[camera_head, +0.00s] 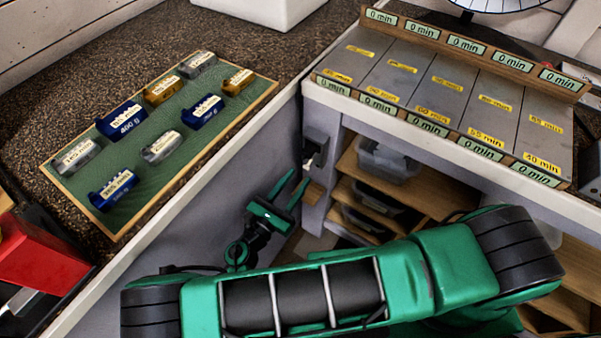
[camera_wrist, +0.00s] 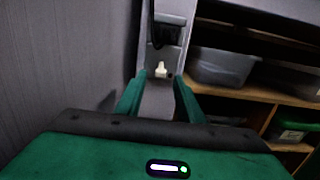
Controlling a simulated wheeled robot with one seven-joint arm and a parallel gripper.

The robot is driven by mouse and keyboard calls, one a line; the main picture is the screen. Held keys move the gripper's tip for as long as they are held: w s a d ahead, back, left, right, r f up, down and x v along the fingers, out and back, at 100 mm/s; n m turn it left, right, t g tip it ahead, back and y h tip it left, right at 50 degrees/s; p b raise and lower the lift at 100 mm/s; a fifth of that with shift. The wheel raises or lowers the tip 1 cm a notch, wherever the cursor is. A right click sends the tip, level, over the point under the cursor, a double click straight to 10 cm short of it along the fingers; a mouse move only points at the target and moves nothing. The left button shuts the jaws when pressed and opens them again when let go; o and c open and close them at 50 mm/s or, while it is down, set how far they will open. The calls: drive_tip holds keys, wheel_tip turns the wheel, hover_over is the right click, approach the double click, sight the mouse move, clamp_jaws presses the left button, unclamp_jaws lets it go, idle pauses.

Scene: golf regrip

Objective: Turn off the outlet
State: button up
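The outlet (camera_wrist: 166,34) shows in the wrist view as a dark unit on a narrow grey panel, with a small white switch (camera_wrist: 160,69) below it. Whether the switch is on or off cannot be told. In the head view, the dark outlet box (camera_head: 315,146) sits under the counter at the inner corner. My gripper (camera_head: 292,187) is open and empty, below and slightly left of the box. In the wrist view its two green fingers (camera_wrist: 159,82) point at the panel, with the white switch just beyond and between the tips. I see no contact.
A grey wall (camera_wrist: 65,60) stands close on the left. Wooden shelves (camera_head: 425,178) with clear bins (camera_head: 388,160) are on the right. Above are a green board (camera_head: 130,180) with labelled blocks and a grey tray (camera_head: 445,85) with time labels.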

drive_tip(key=v, duration=0.7)
drive_tip(key=shift+s+f, duration=0.1)
idle(0.4)
